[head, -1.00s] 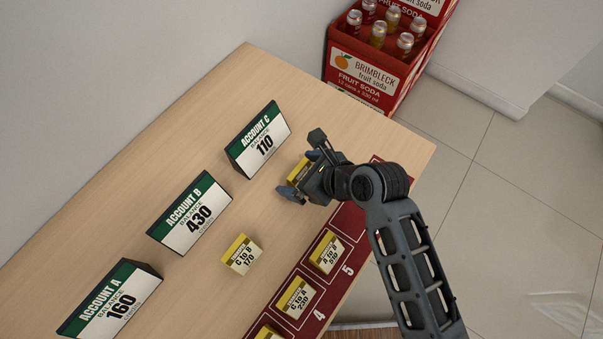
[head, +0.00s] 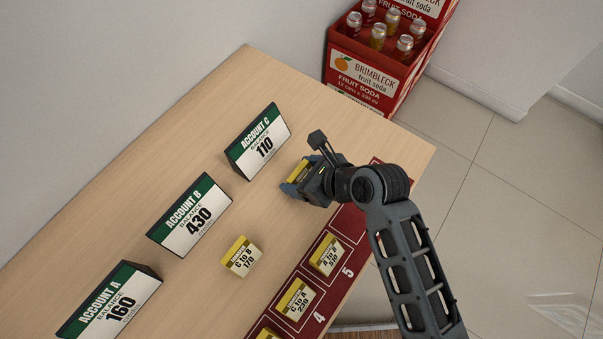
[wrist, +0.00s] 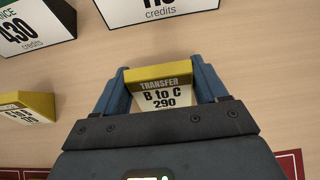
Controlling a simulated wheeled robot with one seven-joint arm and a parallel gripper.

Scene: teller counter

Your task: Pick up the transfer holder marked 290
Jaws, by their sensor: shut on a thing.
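The transfer holder marked 290 (wrist: 162,92) shows in the wrist view, a yellow-topped block reading "TRANSFER B to C 290". My gripper (wrist: 164,88) is shut on it, with a blue finger against each side. In the head view my gripper (head: 297,180) is low over the table, in front of the Account C sign, and a yellow edge of the holder (head: 298,170) shows between its fingers. The rest of the holder is hidden there by the gripper. I cannot tell whether the holder touches the table.
Signs for Account C (head: 257,142), Account B (head: 190,214) and Account A (head: 112,302) stand along the table (head: 215,110). The holder marked 170 (head: 241,257) stands nearer the middle. Holders marked 230 (head: 295,298) and another (head: 326,255) stand on the red mat (head: 349,222). A soda crate (head: 367,80) is beyond the table.

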